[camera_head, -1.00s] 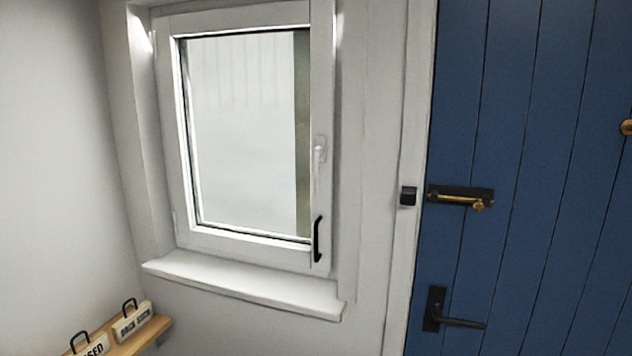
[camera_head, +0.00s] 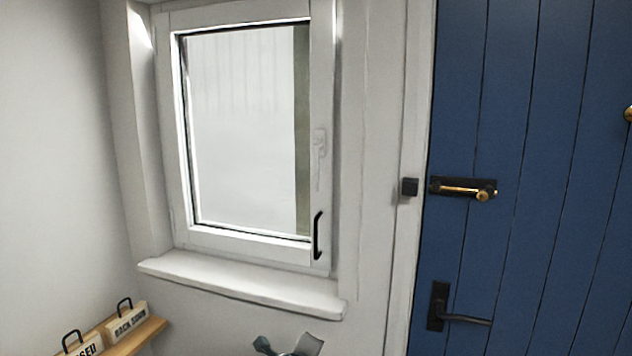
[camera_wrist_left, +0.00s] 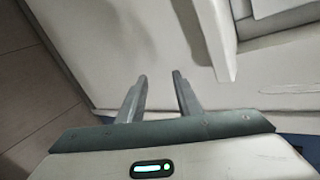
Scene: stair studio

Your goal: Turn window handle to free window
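The white window (camera_head: 245,140) is closed in its frame. Its white handle (camera_head: 318,158) sits on the right side of the sash, with the lever hanging down. A black pull bar (camera_head: 317,236) is fixed below it, near the sash's lower right corner. My left gripper (camera_wrist_left: 158,76) is open and empty in the left wrist view, its two fingers apart in front of a pale wall. A gripper part (camera_head: 290,346) shows at the bottom of the head view, below the sill and well below the handle. My right gripper is not in view.
A white sill (camera_head: 240,285) juts out under the window. A wooden shelf (camera_head: 140,338) with small signs is at lower left. A blue door (camera_head: 540,130) with a brass bolt (camera_head: 465,190) and a black lever (camera_head: 465,319) stands at right.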

